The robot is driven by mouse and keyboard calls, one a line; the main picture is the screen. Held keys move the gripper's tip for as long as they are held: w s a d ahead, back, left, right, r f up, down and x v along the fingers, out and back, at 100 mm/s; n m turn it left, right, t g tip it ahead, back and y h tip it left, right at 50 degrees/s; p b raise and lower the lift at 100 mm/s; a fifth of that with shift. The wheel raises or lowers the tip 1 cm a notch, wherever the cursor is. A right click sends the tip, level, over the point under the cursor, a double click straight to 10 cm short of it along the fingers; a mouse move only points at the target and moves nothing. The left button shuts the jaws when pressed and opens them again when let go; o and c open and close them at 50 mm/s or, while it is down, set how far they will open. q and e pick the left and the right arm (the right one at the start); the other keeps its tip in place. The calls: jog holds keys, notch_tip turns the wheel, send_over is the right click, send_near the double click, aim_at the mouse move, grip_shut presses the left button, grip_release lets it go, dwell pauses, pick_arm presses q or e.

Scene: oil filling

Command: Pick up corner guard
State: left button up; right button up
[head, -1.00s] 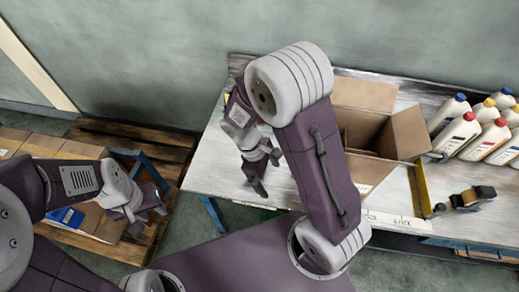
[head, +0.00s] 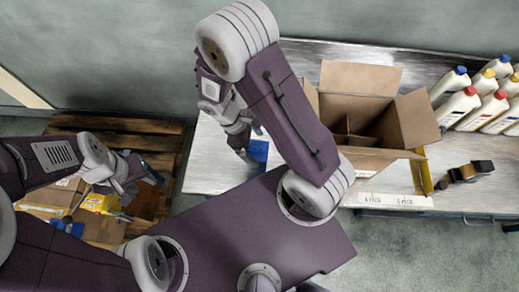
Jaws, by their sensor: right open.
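I cannot tell for sure which thing is the corner guard. A blue piece (head: 258,153) lies on the table beside my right gripper (head: 241,146), partly hidden by my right arm. The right gripper is open above the table's left part; I see nothing between its fingers. My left gripper (head: 140,178) is over the pallet at the left, close to a dark bluish strip (head: 153,172). Whether its jaws are open or shut on that strip is unclear.
An open cardboard box (head: 362,78) with dividers stands on the table (head: 320,52). Several white bottles (head: 458,108) stand at the right. Boxes (head: 50,200) rest on the wooden pallet (head: 160,145).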

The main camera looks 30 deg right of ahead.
aim_at(263, 152)
jog(key=shift+d+f, duration=0.15)
jog(key=shift+f, duration=0.3)
jog(key=shift+w+f, duration=0.1)
jog(key=shift+w, duration=0.15)
jog(key=x, duration=0.5)
jog(key=shift+s+d, duration=0.3)
pick_arm(q)
jog(key=shift+w+f, duration=0.1)
jog(key=shift+w, duration=0.25)
pick_arm(e)
jog(key=shift+w, duration=0.1)
jog(key=c, duration=1.4)
jog(key=shift+r, duration=0.2)
